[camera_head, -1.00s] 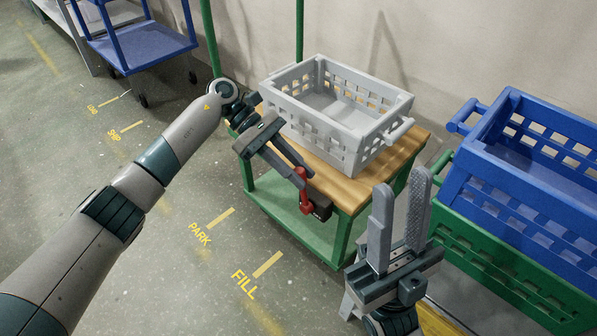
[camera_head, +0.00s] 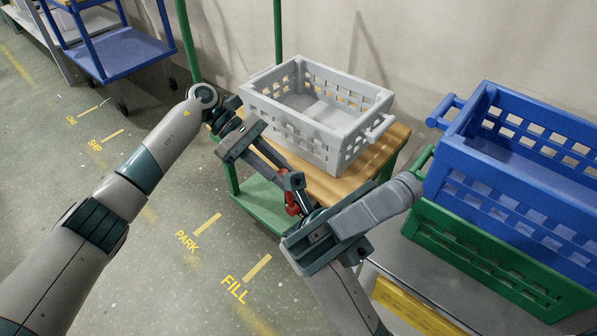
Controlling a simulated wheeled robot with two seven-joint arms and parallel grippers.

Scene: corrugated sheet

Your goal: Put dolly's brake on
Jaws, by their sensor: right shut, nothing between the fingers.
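The dolly is a green-framed cart with a wooden top (camera_head: 395,150) and a lower green shelf (camera_head: 262,203). Its red brake lever (camera_head: 291,204) shows at the front side, below the top. My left gripper (camera_head: 286,181) reaches down to just above the lever, its fingers looking slightly apart; contact with the lever cannot be told. My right gripper (camera_head: 410,188) is shut and empty, its fingers pointing right, in front of the dolly's right front corner. It and its wrist hide part of the dolly's front and the area right of the lever.
A grey crate (camera_head: 300,128) sits on the dolly. A blue crate (camera_head: 500,190) stacked on a green crate (camera_head: 480,255) stands at the right. A blue cart (camera_head: 120,65) is at the back left. Floor marked PARK and FILL (camera_head: 232,289) is clear.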

